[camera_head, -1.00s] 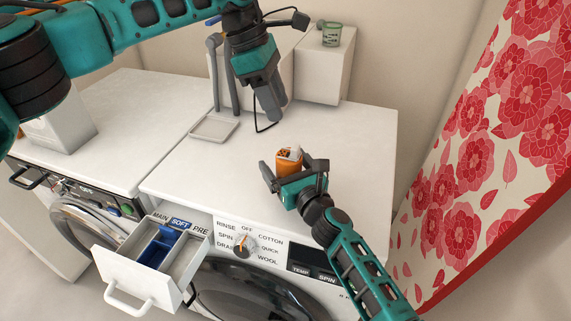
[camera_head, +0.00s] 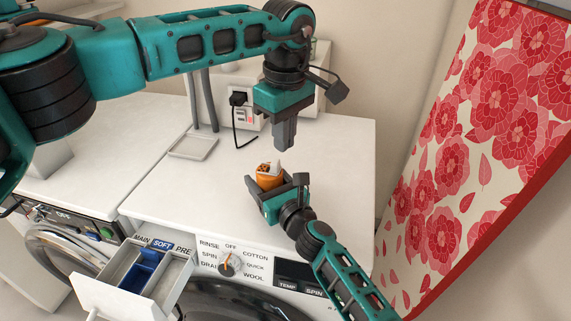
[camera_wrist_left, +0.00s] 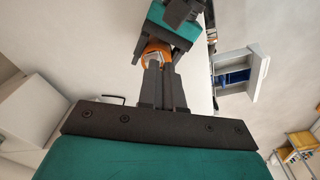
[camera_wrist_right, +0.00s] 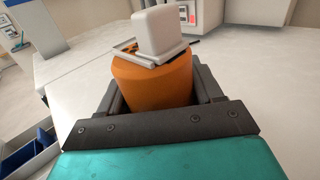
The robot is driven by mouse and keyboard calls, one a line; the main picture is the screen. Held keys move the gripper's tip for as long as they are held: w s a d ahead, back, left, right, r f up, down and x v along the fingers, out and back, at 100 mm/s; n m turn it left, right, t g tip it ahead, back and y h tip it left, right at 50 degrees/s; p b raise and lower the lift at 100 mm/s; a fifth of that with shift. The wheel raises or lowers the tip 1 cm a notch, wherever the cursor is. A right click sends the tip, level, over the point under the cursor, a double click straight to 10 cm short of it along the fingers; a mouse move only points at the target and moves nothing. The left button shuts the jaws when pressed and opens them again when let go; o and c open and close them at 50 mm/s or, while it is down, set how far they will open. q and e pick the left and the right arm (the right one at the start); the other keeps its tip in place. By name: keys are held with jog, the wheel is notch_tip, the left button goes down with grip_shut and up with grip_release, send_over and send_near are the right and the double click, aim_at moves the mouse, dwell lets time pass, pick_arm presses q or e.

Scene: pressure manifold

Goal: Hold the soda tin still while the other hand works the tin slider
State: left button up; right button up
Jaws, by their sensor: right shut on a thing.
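The soda tin (camera_head: 268,181) is an orange canister with a pale slider (camera_head: 276,166) on its top. It stands upright on the white machine top. My right gripper (camera_head: 276,186) is shut around the tin; in the right wrist view the orange tin (camera_wrist_right: 155,85) sits between both fingers, with the light grey slider block (camera_wrist_right: 160,32) above it. My left gripper (camera_head: 283,136) points down above and slightly right of the tin, apart from it in the head view. Its fingers look closed together with nothing between them. In the left wrist view the tin (camera_wrist_left: 155,53) shows partly hidden beyond the fingertips.
A washing machine has an open detergent drawer (camera_head: 137,280) and a dial (camera_head: 229,262) at its front. A shallow grey tray (camera_head: 193,146) lies at the back left. A wall socket with a black plug (camera_head: 238,99) is behind. A floral panel (camera_head: 465,150) stands at right.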

aim_at(275, 166)
pick_arm(q)
jog(key=s+d+m+t+y, duration=0.1)
jog(key=d+m+t, duration=0.1)
jog(key=m, duration=0.1)
jog(key=s+d+m+t+y, duration=0.1)
jog(key=s+d+m, duration=0.1)
jog(key=d+m, duration=0.1)
jog(key=s+d+r+m+t+y, duration=0.1)
jog(key=s+d+m+t, duration=0.1)
jog(key=m, duration=0.3)
jog(key=shift+s+d+t+y, duration=0.1)
jog(key=shift+d+t+y, duration=0.25)
jog(key=shift+d, duration=0.4)
grip_shut()
jog(key=w+a+f, duration=0.4)
jog(key=f, duration=0.1)
jog(key=w+a+f, duration=0.2)
jog(key=a+f, duration=0.1)
jog(key=shift+w+a, duration=0.1)
jog(key=shift+w, duration=0.05)
